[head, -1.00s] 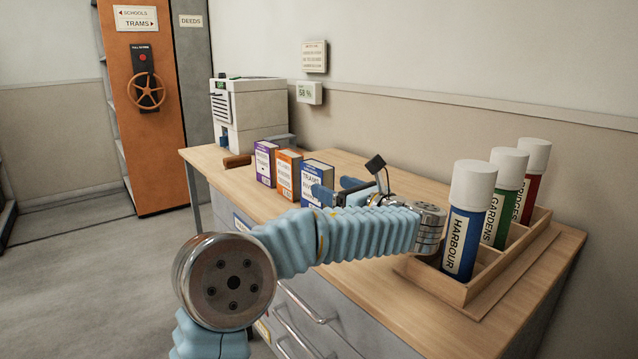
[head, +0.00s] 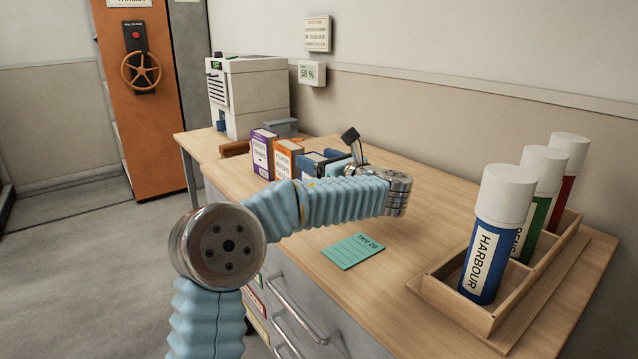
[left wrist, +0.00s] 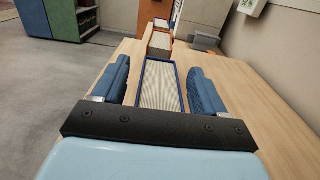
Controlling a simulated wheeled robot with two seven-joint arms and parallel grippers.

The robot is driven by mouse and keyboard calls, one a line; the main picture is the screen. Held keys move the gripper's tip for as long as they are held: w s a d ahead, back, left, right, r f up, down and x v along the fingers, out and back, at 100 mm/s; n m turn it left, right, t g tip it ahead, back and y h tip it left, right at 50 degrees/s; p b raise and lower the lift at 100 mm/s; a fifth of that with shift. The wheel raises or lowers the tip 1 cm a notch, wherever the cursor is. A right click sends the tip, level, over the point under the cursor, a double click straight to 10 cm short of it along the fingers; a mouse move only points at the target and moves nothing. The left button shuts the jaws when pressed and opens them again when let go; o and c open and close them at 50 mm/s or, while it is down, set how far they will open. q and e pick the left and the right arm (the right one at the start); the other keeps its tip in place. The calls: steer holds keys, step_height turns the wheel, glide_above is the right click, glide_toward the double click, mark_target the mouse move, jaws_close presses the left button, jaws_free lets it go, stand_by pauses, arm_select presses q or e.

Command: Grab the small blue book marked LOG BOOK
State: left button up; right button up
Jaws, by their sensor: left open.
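No book with readable LOG BOOK lettering shows. A blue-covered book (head: 308,166) stands upright at the near end of a row on the wooden desktop. Its front is mostly hidden by my left arm; in the earlier head frame its label reads TRAMS. In the left wrist view the blue-edged book (left wrist: 159,92) shows its pale page top. My left gripper (left wrist: 160,68) is open, with one blue finger on each side of this book and a visible gap to it. My right gripper is in neither view.
An orange book (head: 287,158) and a purple book (head: 262,153) stand behind. A teal card (head: 353,250) lies on the clear front desktop (head: 415,240). A wooden rack (head: 455,297) holds several capped tubes at right. A white machine (head: 262,95) stands at the back.

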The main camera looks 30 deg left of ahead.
arm_select(q)
steer(key=shift+w+a, duration=0.1)
steer(key=shift+a, duration=0.05)
jaws_close()
stand_by(0.4)
steer(key=shift+r, duration=0.15)
